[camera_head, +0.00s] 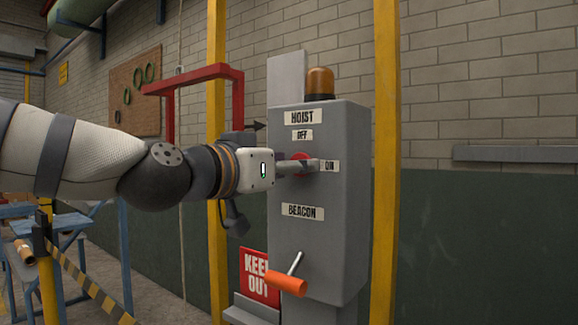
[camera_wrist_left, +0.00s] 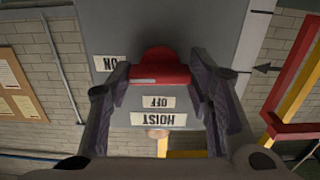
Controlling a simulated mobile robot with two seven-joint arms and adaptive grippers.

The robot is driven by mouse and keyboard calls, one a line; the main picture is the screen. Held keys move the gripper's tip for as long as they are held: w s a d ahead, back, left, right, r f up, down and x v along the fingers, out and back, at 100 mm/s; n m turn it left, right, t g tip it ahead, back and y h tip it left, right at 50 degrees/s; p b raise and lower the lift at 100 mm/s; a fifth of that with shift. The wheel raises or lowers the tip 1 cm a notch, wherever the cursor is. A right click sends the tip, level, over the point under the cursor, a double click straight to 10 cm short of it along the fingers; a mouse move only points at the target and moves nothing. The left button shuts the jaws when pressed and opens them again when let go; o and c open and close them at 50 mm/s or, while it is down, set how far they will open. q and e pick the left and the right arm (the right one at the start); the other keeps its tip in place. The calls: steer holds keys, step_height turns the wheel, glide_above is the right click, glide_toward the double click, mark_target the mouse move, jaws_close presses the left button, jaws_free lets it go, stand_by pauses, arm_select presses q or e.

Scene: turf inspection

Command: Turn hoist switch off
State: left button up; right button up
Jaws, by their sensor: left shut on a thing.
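The grey control box (camera_head: 335,245) stands upright with a red hoist switch (camera_head: 303,157) on its front. The OFF label (camera_head: 302,134) is above the switch, under the HOIST label (camera_head: 302,117). The ON label (camera_head: 329,166) is to its right. My left gripper (camera_head: 299,166) reaches in from the left and is shut on the switch. In the left wrist view, which is upside down, the red switch (camera_wrist_left: 162,66) sits between the two fingers. A pale stripe on it lies on the side toward ON. The fingers partly hide the switch. My right gripper is out of view.
An orange-handled lever (camera_head: 287,284) sticks out low on the box, below the BEACON label (camera_head: 302,211). An amber beacon (camera_head: 320,83) is on top. Yellow posts (camera_head: 385,150) flank the box, and a red frame (camera_head: 190,80) is at the left behind my arm.

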arm_select(q)
steer(key=shift+n, duration=8.7)
steer(key=o, duration=1.1)
steer(key=shift+o, duration=0.2)
